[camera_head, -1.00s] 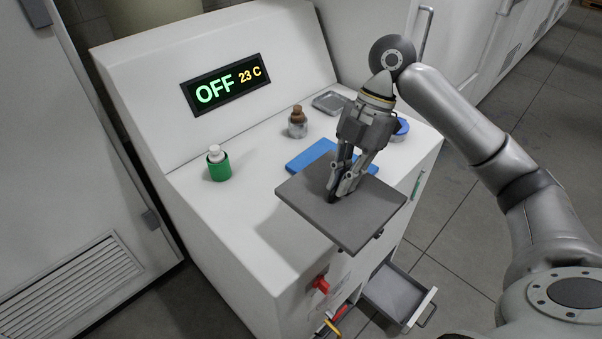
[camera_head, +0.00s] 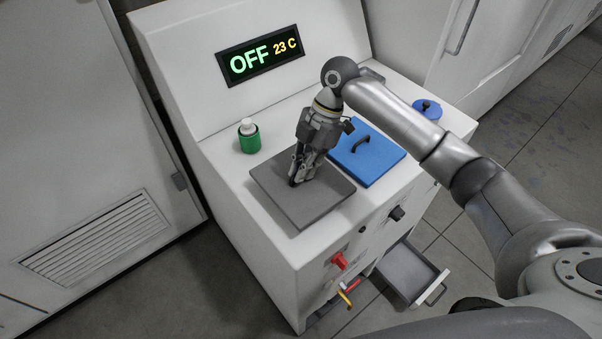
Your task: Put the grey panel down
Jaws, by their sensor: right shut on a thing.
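The grey panel (camera_head: 325,200) is a flat square plate at the front of the white machine's top. It looks level and very close to the top surface; I cannot tell whether it fully rests there. My right gripper (camera_head: 298,180) points down at the panel's middle and is shut on its handle, which the fingers mostly hide. My left gripper is not in view.
A blue panel with a dark handle (camera_head: 362,143) lies right beside the grey one. A green container with a white bottle (camera_head: 249,137) stands behind left. A blue round lid (camera_head: 427,109) is at the back right. Below, a drawer (camera_head: 410,272) stands open near a red knob (camera_head: 339,261).

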